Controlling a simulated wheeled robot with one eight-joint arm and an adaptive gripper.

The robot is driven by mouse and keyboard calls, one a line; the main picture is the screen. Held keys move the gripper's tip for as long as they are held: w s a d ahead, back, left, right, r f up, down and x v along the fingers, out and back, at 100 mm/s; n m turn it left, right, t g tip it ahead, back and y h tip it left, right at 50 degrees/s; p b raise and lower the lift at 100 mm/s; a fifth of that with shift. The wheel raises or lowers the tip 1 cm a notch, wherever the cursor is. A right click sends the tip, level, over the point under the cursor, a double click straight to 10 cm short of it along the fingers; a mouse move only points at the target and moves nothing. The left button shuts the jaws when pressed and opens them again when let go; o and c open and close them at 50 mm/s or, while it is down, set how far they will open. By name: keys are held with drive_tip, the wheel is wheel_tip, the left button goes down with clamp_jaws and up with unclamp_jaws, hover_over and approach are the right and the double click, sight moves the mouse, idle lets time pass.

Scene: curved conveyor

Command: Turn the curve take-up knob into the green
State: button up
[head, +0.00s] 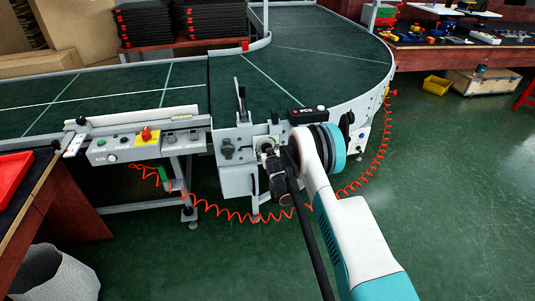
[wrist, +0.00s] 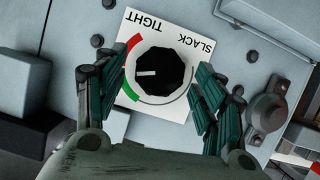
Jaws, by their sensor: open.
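The take-up knob (wrist: 163,78) is black and faceted, on a white dial plate (wrist: 180,113) marked TIGHT and SLACK. Its white pointer line points left in the wrist view. A red arc (wrist: 134,41) lies at the plate's upper left and a green arc (wrist: 129,91) at its lower left; my left finger hides the edge where they would meet, so I cannot tell which colour the pointer faces. My gripper (wrist: 161,82) is open, with one finger on each side of the knob and visible gaps to it. In the head view my gripper (head: 268,153) is at the conveyor's front panel, largely hiding the knob.
A round metal fitting (wrist: 268,112) sits right of the dial. The curved conveyor (head: 305,75) stands behind the panel. A control box (head: 140,143) with a red switch is to the left. A coiled orange cable (head: 235,214) hangs below.

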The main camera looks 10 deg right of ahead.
drive_tip(key=shift+x, duration=0.85)
drive_tip(key=c, duration=1.1)
drive_tip(key=shift+n+h, duration=1.1)
drive_tip(key=shift+n, duration=0.4)
drive_tip(key=o, duration=1.1)
drive_tip(key=shift+a, duration=0.1)
drive_tip(key=v, duration=1.2)
